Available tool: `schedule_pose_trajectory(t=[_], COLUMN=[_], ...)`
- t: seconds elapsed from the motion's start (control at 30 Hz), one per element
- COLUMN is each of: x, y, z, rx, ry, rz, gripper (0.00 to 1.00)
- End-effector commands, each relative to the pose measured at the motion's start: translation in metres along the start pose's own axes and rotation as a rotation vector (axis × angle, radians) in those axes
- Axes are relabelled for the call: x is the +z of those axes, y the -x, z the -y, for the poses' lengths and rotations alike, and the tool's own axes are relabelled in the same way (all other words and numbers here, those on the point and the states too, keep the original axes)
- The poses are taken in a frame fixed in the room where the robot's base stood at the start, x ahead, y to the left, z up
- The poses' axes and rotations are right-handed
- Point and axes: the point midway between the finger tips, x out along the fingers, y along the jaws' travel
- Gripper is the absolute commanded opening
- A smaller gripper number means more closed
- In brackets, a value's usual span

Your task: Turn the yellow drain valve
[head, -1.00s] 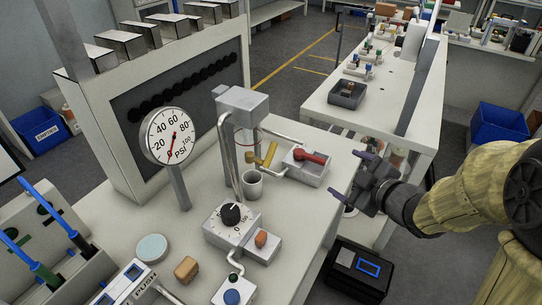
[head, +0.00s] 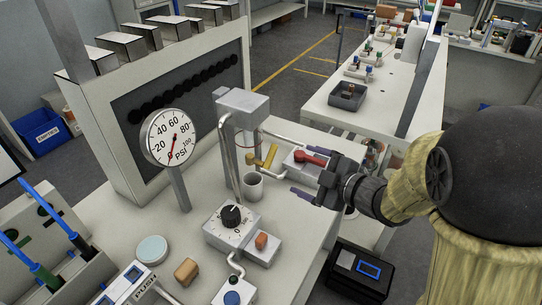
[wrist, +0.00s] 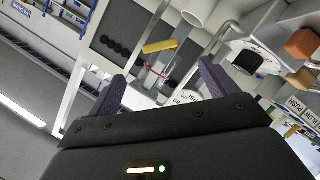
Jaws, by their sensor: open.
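The yellow drain valve (head: 268,157) is a small yellow lever on the pipework beside the grey column on the bench. It also shows in the wrist view as a yellow bar (wrist: 160,46), beyond and between the fingertips. My gripper (head: 297,183) is to the right of the valve, near the bench's right edge, with its fingers pointing left at it. The purple fingers also show in the wrist view (wrist: 162,80). They are apart with nothing between them, and a gap shows between them and the yellow lever.
A red-handled valve (head: 311,157) on a grey block stands close to my gripper. A grey cup (head: 253,187) stands below the yellow lever. A pressure gauge (head: 172,137) and a black dial (head: 232,215) are on the bench. A black box (head: 358,270) is on the floor.

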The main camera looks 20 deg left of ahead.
Motion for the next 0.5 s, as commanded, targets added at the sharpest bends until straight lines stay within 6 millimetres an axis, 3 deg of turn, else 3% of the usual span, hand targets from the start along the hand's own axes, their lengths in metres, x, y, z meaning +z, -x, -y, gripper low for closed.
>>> schedule_pose_trajectory(t=[0.5], x=[0.000], y=[-0.093], z=[0.000], rx=[-0.003], ry=[0.002], rz=[0.000], gripper=[0.85])
